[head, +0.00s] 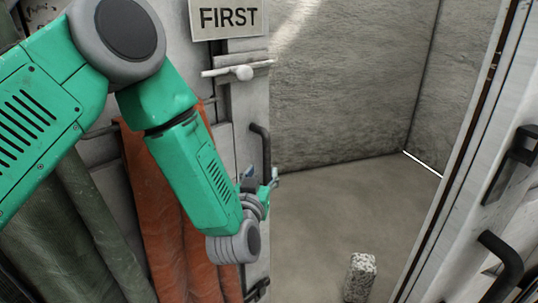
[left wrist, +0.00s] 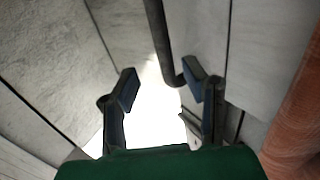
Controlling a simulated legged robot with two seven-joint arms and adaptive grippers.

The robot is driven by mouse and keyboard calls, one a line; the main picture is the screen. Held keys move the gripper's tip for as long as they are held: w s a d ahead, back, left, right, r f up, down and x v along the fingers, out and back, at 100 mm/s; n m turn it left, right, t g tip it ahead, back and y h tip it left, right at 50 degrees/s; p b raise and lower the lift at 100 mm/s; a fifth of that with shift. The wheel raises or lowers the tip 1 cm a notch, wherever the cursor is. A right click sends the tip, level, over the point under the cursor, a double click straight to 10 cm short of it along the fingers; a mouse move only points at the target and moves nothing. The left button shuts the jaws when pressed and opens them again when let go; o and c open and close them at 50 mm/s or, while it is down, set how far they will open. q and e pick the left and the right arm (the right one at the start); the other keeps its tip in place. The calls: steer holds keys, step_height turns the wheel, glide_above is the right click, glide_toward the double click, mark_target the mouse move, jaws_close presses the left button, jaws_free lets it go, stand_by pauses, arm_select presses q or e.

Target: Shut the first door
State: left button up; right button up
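The first door (head: 241,100) is a pale panel at the left of the doorway in the head view, under a sign reading FIRST (head: 228,18). The doorway beside it stands open. Its dark bar handle (head: 263,150) is upright on the panel. My left gripper (head: 271,178) is at the lower part of this handle. In the left wrist view my left gripper (left wrist: 162,84) is open, with its fingers apart. The handle (left wrist: 158,40) comes down between them, its bent lower end close to the right finger. I cannot tell whether they touch. My right gripper is not in view.
A white bolt (head: 238,73) sits below the sign. Orange cloth (head: 165,200) and green rolls (head: 100,230) are at the left. A speckled block (head: 360,275) stands on the doorway floor. Another pale panel with a black handle (head: 503,262) is at the right. The floor between is otherwise clear.

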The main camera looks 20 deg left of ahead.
mark_target(265, 159)
arm_select(q)
steer(key=w, duration=0.3)
steer(key=w+a, duration=0.1)
steer(key=w, duration=0.3)
steer(key=shift+w+a, duration=0.15)
steer(key=shift+a, duration=0.05)
steer(key=shift+w, duration=0.45)
steer(key=shift+d, duration=0.15)
jaws_close()
